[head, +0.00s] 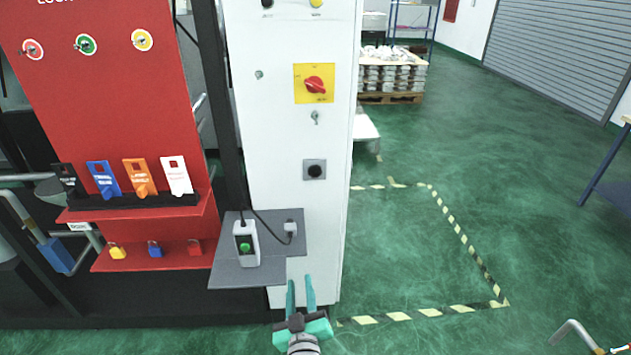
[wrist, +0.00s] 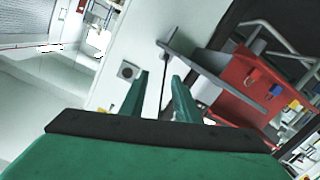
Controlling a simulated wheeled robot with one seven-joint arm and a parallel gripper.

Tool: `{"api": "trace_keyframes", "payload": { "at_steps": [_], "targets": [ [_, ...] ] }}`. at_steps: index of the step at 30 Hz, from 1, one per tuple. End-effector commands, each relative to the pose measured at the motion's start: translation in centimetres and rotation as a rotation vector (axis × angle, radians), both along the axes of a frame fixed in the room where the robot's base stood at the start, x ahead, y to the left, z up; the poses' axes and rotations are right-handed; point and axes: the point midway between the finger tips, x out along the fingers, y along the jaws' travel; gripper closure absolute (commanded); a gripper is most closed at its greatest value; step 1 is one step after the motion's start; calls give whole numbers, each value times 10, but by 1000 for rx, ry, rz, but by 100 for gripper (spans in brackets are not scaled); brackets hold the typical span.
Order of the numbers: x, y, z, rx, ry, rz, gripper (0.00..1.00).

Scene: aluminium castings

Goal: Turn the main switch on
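The main switch (head: 315,85) is a red rotary handle on a yellow square plate, high on the front of a white cabinet (head: 270,130). Its handle lies roughly sideways, slightly tilted. My gripper (head: 300,282) is low in front of the cabinet, well below the switch, with its two teal fingers apart and nothing between them. In the wrist view the open fingers (wrist: 160,85) point at the cabinet, which appears tilted. The red handle cannot be made out in the wrist view.
Below the switch are a keyhole lock (head: 315,117) and a black round socket (head: 314,170). A grey shelf (head: 225,272) with a green-button box (head: 246,244) juts out at the cabinet's left. A red lockout board (head: 100,100) stands further left. Green floor to the right is open.

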Motion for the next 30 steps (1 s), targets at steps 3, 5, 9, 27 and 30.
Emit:
{"api": "trace_keyframes", "payload": {
  "at_steps": [3, 5, 9, 27, 30],
  "targets": [
    [37, -7, 33, -54, -21, 7, 71],
    [54, -10, 49, -81, -28, 13, 71],
    [90, -18, 90, -151, -42, 23, 71],
    [190, -51, 307, -503, -85, 41, 71],
    [197, -57, 344, -564, -87, 37, 71]
  ]
}}
